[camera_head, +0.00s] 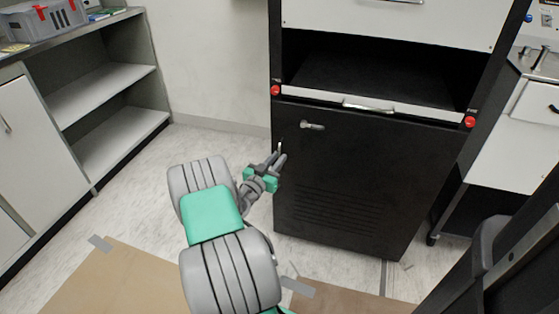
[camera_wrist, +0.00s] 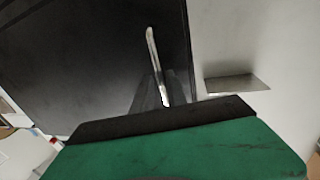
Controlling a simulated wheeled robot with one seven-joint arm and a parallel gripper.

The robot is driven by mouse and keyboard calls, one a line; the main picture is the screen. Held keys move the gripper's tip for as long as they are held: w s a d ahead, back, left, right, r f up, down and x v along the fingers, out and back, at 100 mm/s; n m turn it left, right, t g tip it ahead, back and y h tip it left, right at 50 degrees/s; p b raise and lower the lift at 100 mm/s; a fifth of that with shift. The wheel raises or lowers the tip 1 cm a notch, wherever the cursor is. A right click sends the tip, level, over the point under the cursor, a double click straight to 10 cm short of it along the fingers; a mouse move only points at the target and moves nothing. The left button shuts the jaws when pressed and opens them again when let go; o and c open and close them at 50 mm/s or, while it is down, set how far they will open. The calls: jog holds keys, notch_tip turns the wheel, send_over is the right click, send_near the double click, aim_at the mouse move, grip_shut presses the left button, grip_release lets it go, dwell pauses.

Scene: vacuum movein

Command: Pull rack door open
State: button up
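The rack door (camera_head: 365,180) is the black lower panel of the rack, with slots low down. It looks shut. A thin silver handle (camera_head: 280,146) stands upright near its left edge. My gripper (camera_head: 275,159) is at that left edge, just below the handle's visible top. The fingers look apart, with one on each side of the handle. No firm grip on it shows.
A silver latch (camera_head: 312,125) sits at the door's upper left. Above is an open black bay with a white ledge (camera_head: 380,106) and red knobs. Shelves (camera_head: 105,95) stand left, a white cabinet (camera_head: 520,140) right. Brown sheets (camera_head: 120,280) lie on the floor before the rack.

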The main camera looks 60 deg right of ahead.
jog(key=shift+d, duration=0.95)
jog(key=shift+c, duration=0.2)
grip_shut()
dwell(0.5)
